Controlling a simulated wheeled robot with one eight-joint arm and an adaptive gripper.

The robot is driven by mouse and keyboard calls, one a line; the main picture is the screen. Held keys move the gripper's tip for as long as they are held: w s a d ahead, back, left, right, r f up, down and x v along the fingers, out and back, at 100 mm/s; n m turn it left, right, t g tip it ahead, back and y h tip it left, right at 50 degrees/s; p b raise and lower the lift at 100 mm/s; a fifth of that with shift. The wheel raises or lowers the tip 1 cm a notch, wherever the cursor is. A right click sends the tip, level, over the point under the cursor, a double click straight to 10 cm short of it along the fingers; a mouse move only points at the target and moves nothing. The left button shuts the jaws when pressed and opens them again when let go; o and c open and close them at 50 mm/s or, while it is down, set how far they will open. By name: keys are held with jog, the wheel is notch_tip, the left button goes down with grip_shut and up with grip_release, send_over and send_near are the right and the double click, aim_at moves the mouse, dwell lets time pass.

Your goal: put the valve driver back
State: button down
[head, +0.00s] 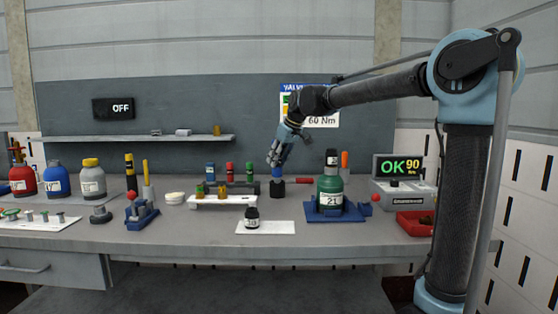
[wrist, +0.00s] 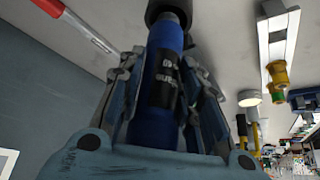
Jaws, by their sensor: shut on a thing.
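A blue driver with a black printed label (wrist: 165,75) stands between the fingers of my gripper (wrist: 160,62) in the wrist view. My gripper is shut on it, around its blue body. In the head view my gripper (head: 276,160) points down at the back middle of the bench, with the driver's blue part (head: 277,170) below it. A black piece (head: 277,187) is at the driver's lower end, at or close to the bench top. I cannot tell whether this is its socket or a holder.
A green bottle marked 21 (head: 329,193) stands in a blue fixture (head: 330,213) to the right. A rack of small coloured tools (head: 230,172) is just left. A torque display (head: 398,167) reads OK 90.

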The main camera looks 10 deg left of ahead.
aim_at(278, 170)
jog(key=shift+f, duration=2.6)
jog(key=c, duration=1.1)
grip_release()
jog(key=shift+o, duration=0.2)
jog(key=shift+r, duration=3)
